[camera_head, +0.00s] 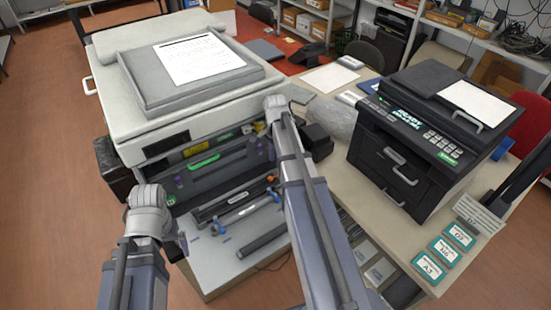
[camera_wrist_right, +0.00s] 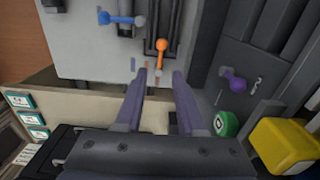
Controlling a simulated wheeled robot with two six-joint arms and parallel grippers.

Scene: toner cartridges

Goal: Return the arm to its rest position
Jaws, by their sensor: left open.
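My left arm comes in at the lower left of the head view, and its gripper (camera_head: 174,246) is beside the open front of the large light-grey printer (camera_head: 150,105). Its fingers are small and partly hidden; I see nothing held. My right arm reaches up across the middle of the head view, in front of the same printer, with its gripper mostly hidden behind the wrist. In the right wrist view the two purple-grey fingers of my right gripper (camera_wrist_right: 163,74) stand apart with nothing between them. An orange lever (camera_wrist_right: 162,46) shows beyond the fingertips.
The open printer bay has blue levers, one of them a blue lever (camera_wrist_right: 120,19) in the wrist view, and a green knob (camera_wrist_right: 226,124). A yellow part (camera_wrist_right: 288,145) is close to the right gripper. A black printer (camera_head: 425,135) stands on the table at right, near teal-edged cards (camera_head: 445,250).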

